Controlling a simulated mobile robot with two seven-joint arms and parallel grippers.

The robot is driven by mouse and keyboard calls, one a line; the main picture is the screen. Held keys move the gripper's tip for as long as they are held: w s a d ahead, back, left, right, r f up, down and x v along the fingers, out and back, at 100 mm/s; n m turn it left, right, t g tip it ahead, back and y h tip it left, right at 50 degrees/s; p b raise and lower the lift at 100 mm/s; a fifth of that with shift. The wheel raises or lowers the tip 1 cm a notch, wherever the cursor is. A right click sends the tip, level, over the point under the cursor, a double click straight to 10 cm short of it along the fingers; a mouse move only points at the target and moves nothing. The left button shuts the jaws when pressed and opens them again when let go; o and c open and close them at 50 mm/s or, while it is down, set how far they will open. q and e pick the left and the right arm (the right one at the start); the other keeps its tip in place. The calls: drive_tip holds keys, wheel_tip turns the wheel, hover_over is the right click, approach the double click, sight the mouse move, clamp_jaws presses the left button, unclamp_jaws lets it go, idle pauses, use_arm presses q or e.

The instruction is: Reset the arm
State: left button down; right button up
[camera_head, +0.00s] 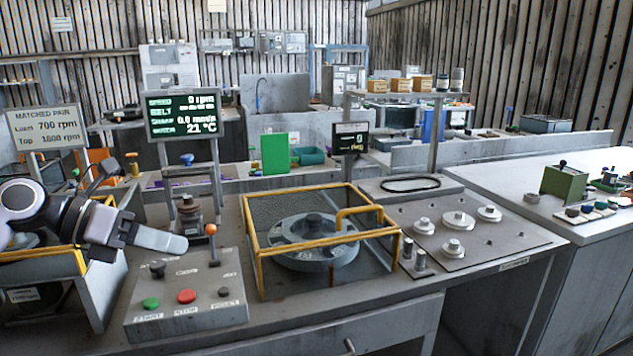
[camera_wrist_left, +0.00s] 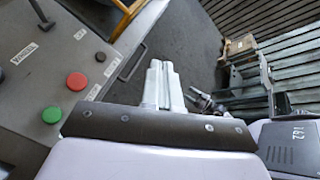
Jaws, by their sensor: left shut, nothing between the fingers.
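My left gripper (camera_head: 180,243) comes in from the left in the head view, above the left part of the grey control box. Its fingers are shut together with nothing between them and point right. In the left wrist view the closed fingers (camera_wrist_left: 160,70) point away over the floor beside the bench front. The control box (camera_head: 222,316) has a green button (camera_head: 151,303), a red button (camera_head: 187,296), a small dark button (camera_head: 224,291) and a black knob (camera_head: 158,268). The fingers appear apart from it. My right gripper is not in view.
An orange-knobbed lever (camera_head: 211,230) stands at the back of the box, close to the fingertips. A yellow-framed guard (camera_head: 262,262) surrounds a round grey housing (camera_head: 312,240). A display (camera_head: 183,115) reads 0 rpm. Right of it is a plate (camera_head: 480,240) with several discs.

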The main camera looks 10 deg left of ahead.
use_arm(q)
drive_tip(key=w+d+n+t+h, duration=0.2)
drive_tip(key=d+n+t+h, duration=0.2)
drive_tip(key=d+n+t, duration=0.5)
drive_tip(key=s+a+f+n+g+y, duration=0.1)
drive_tip(key=s+a+f+n+y, duration=0.15)
drive_tip(key=f+n+y, duration=0.8)
drive_tip(key=s+a+f+n+y, duration=0.25)
drive_tip(key=f+n+y, duration=0.35)
drive_tip(key=n, duration=0.7)
drive_tip(key=s+d+f+n+g+h, duration=0.1)
drive_tip(key=s+d+f+n+g, duration=0.2)
drive_tip(key=s+f+g, duration=0.6)
drive_tip(key=s+d+f+n+g+h, duration=0.25)
drive_tip(key=s+f, duration=0.25)
drive_tip(key=s, duration=0.8)
drive_tip(key=w+d+f+t+h+p, duration=0.1)
drive_tip(key=w+d+f+t, duration=0.2)
drive_tip(key=w+f+t, duration=0.4)
drive_tip(key=shift+f, duration=0.45)
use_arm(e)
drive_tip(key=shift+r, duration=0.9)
use_arm(q)
drive_tip(key=shift+w, duration=0.1)
